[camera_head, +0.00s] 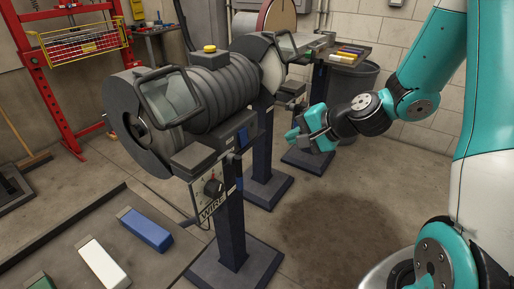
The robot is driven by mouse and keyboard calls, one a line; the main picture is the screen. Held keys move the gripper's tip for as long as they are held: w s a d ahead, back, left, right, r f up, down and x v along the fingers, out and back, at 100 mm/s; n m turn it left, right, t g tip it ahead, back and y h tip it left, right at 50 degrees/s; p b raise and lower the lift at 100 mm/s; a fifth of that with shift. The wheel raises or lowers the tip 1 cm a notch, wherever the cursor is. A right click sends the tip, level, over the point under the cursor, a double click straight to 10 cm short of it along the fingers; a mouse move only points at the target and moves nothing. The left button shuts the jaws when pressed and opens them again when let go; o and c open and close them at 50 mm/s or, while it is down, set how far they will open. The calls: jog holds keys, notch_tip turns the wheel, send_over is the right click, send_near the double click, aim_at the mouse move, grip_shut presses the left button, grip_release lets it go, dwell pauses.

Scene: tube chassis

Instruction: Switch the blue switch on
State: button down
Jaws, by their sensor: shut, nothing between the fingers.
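I cannot clearly make out a blue switch. A small bluish patch (243,137) shows on the dark box under the grinder's body; I cannot tell whether it is the switch.
Blue, white and green bars lie on a grey surface (75,240) at lower left. A red rack (55,80) with a yellow basket stands at the back left. A grey bin (352,85) is behind my gripper. The floor (335,215) at centre right is clear.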

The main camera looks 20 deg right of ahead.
dwell(0.3)
send_near(245, 143)
notch_tip(245, 143, down, 4)
jog(key=w+a, duration=0.1)
jog(key=w, duration=0.1)
jog(key=shift+w+a+p, duration=0.2)
jog(key=shift+w+a, duration=0.3)
jog(key=shift+w, duration=0.2)
jog(key=shift+w+a+p, duration=0.2)
jog(key=shift+w+a, duration=0.3)
jog(key=shift+w, duration=0.25)
